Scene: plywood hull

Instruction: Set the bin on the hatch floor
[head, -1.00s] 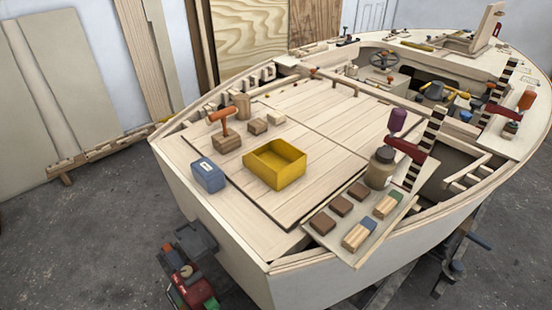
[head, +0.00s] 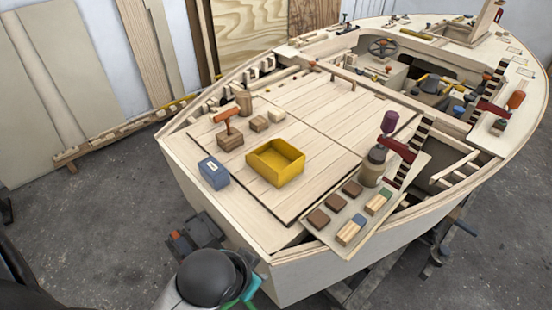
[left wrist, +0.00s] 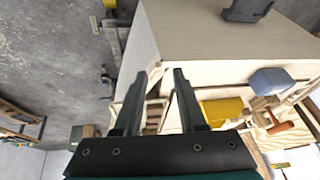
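The yellow bin (head: 287,176) is an open, empty-looking box. It sits upright on the pale planked panel (head: 330,120) of the hull's deck, inside the panel's dark outline. Part of its yellow side also shows in the left wrist view (left wrist: 222,111). My left arm comes in at the bottom left of the head view, and its fingers are hidden there. In the left wrist view my left gripper (left wrist: 158,76) is open and empty, with a hull corner behind the gap. It is outside the hull and apart from the bin. My right gripper is not in view.
A blue box (head: 213,173) stands left of the bin, with an orange-handled tool on a wooden block (head: 230,138) behind it. A tray of small blocks (head: 370,195) and a jar (head: 374,165) stand to the right. A dark vise (head: 197,232) sticks out from the hull's near end.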

